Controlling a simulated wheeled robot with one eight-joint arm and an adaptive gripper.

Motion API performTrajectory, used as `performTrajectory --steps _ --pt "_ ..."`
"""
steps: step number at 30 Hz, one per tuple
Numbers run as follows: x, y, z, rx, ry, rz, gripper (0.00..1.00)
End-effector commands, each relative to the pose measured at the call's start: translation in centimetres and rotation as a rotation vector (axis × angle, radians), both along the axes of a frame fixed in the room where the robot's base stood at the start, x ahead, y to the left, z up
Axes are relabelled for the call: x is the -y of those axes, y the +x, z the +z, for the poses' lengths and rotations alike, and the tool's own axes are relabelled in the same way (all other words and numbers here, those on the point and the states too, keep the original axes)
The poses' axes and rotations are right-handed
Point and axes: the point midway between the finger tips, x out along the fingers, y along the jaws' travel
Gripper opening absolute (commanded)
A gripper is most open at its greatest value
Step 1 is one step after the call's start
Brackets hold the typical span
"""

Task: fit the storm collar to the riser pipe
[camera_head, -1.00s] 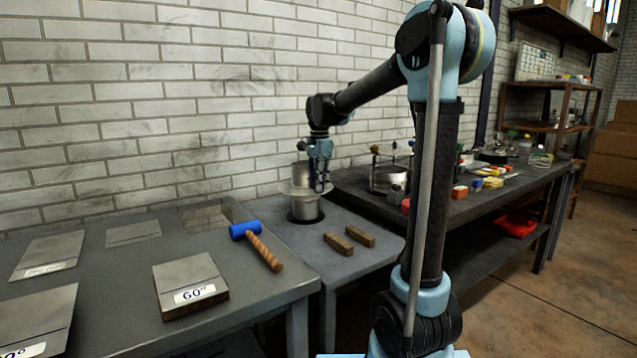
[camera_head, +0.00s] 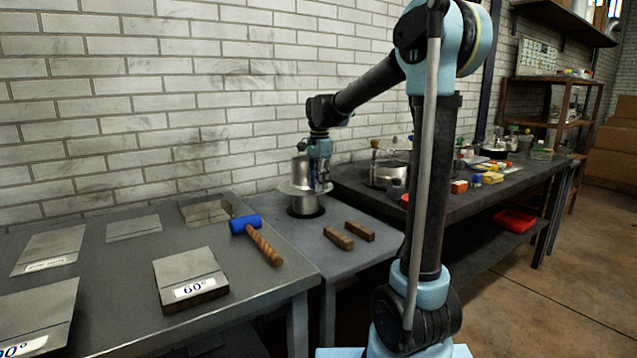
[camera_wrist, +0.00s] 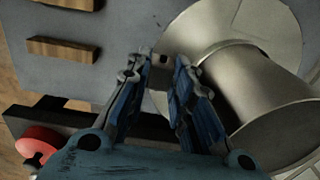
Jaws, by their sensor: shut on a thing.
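The riser pipe (camera_head: 301,166) stands upright, a grey metal cylinder at the right part of the benches in the head view. The storm collar (camera_head: 291,190), a wide metal ring, is around the pipe, with pipe showing above and below it. In the wrist view the pipe (camera_wrist: 258,88) passes through the collar (camera_wrist: 272,25). My gripper (camera_head: 321,188) is at the collar's right side. In the wrist view its fingers (camera_wrist: 163,68) are shut on the collar's edge, where a small tab shows between the tips. Whether the collar touches the pipe wall cannot be told.
Two wooden blocks (camera_head: 338,238) (camera_head: 360,231) lie right of the pipe on the low bench. A blue-headed mallet (camera_head: 264,246) and metal plates, one marked 60° (camera_head: 190,274), lie left. A dark bench (camera_head: 440,204) with many small items stands right; the brick wall is close behind.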

Motion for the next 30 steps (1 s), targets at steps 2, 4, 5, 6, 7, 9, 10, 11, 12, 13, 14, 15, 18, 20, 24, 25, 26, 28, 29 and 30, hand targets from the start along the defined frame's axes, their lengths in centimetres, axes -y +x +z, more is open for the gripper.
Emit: performTrajectory --steps 2,4,5,6,7,9,10,11,12,13,14,15,18,20,24,25,26,28,29,30 --pt "0.0 0.0 -0.2 0.0 0.0 0.0 0.0" --pt "0.0 0.0 -0.3 0.0 0.0 0.0 0.0" --pt "0.0 0.0 -0.4 0.0 0.0 0.0 0.0" --pt "0.0 0.0 -0.4 0.0 0.0 0.0 0.0" --pt "0.0 0.0 -0.5 0.0 0.0 0.0 0.0" --pt "0.0 0.0 -0.7 0.0 0.0 0.0 0.0" --pt "0.0 0.0 -0.7 0.0 0.0 0.0 0.0" --pt "0.0 0.0 -0.7 0.0 0.0 0.0 0.26" --pt "0.0 0.0 -0.7 0.0 0.0 0.0 0.35" --pt "0.0 0.0 -0.7 0.0 0.0 0.0 0.42" --pt "0.0 0.0 -0.7 0.0 0.0 0.0 0.45" --pt "0.0 0.0 -0.7 0.0 0.0 0.0 0.45" --pt "0.0 0.0 -0.7 0.0 0.0 0.0 0.45" --pt "0.0 0.0 -0.7 0.0 0.0 0.0 0.45" --pt "0.0 0.0 -0.6 0.0 0.0 0.0 0.45" --pt "0.0 0.0 -0.5 0.0 0.0 0.0 0.45" --pt "0.0 0.0 -0.3 0.0 0.0 0.0 0.45" --pt "0.0 0.0 0.3 0.0 0.0 0.0 0.45" --pt "0.0 0.0 0.6 0.0 0.0 0.0 0.45" --pt "0.0 0.0 1.2 0.0 0.0 0.0 0.45"
